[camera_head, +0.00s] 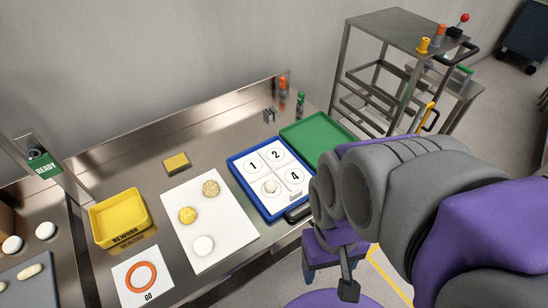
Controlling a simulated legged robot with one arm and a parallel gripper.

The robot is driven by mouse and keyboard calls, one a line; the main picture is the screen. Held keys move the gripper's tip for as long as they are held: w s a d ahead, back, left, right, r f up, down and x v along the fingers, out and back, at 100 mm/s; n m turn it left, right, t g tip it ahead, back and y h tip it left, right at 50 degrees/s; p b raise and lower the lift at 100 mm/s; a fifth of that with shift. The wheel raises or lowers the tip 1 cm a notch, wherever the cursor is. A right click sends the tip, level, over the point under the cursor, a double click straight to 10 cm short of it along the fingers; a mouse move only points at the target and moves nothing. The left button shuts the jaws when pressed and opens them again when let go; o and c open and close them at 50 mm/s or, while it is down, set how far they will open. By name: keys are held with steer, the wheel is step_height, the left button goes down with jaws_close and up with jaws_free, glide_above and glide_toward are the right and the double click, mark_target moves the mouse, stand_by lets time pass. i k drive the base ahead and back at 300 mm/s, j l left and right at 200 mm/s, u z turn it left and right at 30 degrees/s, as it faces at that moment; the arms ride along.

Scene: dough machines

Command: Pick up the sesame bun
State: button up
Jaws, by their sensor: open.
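The sesame bun seems to be the speckled tan round bun (211,188) at the top of a white board (226,225) on the steel table. Below it on the board lie a yellow bun (187,215) and a plain white bun (203,245). My gripper (346,272) is at the lower right, past the table's front edge, well to the right of the sesame bun and apart from it. It is open, and nothing shows in it. My arm hides part of it.
A blue tray (234,170) with numbered squares holds a pale bun (270,187). A green tray (318,135) stands behind it. A yellow REWORK bin (107,207), yellow block (176,162) and orange ring (141,264) lie left. A steel cart (395,28) stands back right.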

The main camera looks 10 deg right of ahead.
mark_target(211, 188)
steer(key=i+j+u, duration=0.1)
steer(key=j+u, duration=0.15)
steer(key=i+j+u, duration=0.2)
steer(key=j, duration=0.2)
steer(key=j+u, duration=0.25)
